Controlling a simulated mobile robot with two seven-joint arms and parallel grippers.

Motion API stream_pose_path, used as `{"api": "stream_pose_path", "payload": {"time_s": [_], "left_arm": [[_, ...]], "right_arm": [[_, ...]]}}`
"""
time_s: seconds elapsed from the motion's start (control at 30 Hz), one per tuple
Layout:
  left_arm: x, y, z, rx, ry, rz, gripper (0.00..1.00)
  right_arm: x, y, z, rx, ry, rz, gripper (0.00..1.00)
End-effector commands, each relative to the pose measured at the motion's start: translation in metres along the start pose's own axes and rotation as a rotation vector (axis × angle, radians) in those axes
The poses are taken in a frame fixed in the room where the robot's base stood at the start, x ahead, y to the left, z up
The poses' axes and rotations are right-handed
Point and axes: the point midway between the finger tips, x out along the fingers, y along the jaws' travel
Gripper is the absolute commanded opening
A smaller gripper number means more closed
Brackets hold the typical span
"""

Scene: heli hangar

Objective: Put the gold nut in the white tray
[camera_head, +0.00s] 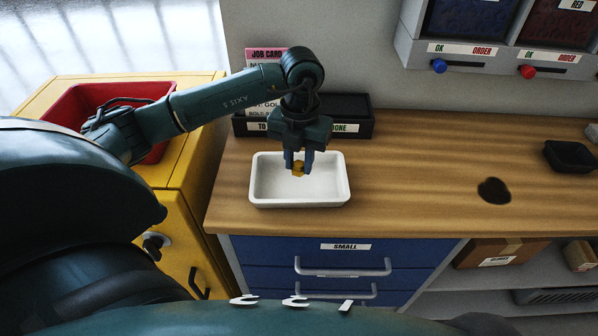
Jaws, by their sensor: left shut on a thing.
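My left gripper (299,166) points down over the white tray (330,196). It is shut on the gold nut (298,169), which shows between its fingertips. The nut appears over the tray's inside; I cannot tell its exact height above the tray floor. The white tray sits on the wooden worktop near its front edge, and I see nothing else in it. My right gripper is not in view.
A dark divided box (356,128) and a pink job card (262,54) stand behind the tray. A red bin (75,107) sits on the yellow cabinet (180,165) at left. A small black tray (571,156) is at right.

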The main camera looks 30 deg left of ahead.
Motion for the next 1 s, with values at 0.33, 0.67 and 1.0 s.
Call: {"api": "stream_pose_path", "payload": {"time_s": [0.33, 0.67, 1.0], "left_arm": [[0.038, 0.0, 0.001, 0.002, 0.002, 0.0, 0.05], [0.044, 0.0, 0.002, 0.003, -0.001, 0.0, 0.05], [0.044, 0.0, 0.002, 0.003, -0.001, 0.0, 0.48]], "right_arm": [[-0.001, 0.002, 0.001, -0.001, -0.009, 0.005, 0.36], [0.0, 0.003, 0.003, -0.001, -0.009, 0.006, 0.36], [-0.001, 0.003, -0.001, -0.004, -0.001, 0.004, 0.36]]}}
